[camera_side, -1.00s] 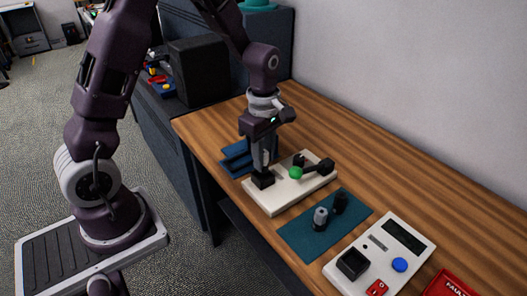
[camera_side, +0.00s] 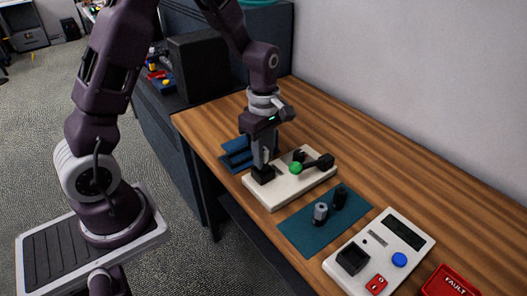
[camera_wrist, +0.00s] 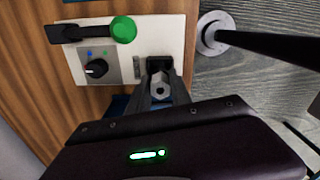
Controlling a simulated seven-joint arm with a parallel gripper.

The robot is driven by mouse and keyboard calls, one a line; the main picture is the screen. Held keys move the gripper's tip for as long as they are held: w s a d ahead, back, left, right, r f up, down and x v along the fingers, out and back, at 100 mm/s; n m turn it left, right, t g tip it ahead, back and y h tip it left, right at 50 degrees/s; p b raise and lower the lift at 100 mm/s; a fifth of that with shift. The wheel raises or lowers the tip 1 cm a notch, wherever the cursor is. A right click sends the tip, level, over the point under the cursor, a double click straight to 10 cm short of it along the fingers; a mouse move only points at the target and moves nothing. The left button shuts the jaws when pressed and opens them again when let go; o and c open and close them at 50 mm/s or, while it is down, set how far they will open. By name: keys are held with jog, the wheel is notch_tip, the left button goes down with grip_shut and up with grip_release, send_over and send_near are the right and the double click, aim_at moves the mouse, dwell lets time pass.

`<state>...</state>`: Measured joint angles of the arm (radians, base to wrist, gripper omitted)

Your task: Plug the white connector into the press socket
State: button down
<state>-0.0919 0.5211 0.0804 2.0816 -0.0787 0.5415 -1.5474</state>
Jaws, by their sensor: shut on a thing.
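The press is a white plate (camera_side: 280,198) with a lever ending in a green ball (camera_side: 296,168). Its black block-shaped socket (camera_side: 262,176) is at the plate's left corner; in the wrist view the socket (camera_wrist: 159,63) lies just beyond the fingertips. My gripper (camera_side: 262,165) points down at the socket, with its tips at or just above the top. In the wrist view my gripper (camera_wrist: 160,83) is shut on a pale grey, hexagonal-looking piece (camera_wrist: 161,90), which seems to be the white connector. Fingers hide its lower end, so I cannot tell how far it is in.
A teal mat (camera_side: 300,232) holds a grey cylinder (camera_side: 320,213) and a black one (camera_side: 340,196). A white tester box (camera_side: 410,262) and a red fault tray (camera_side: 450,283) stand to the right. A blue rack (camera_side: 236,158) is behind the press. The lever is close to my gripper.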

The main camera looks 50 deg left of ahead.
jog(key=shift+f, duration=1.35)
jog(key=c, duration=0.7)
grip_release()
jog(key=shift+r, duration=3.5)
jog(key=shift+c, duration=0.3)
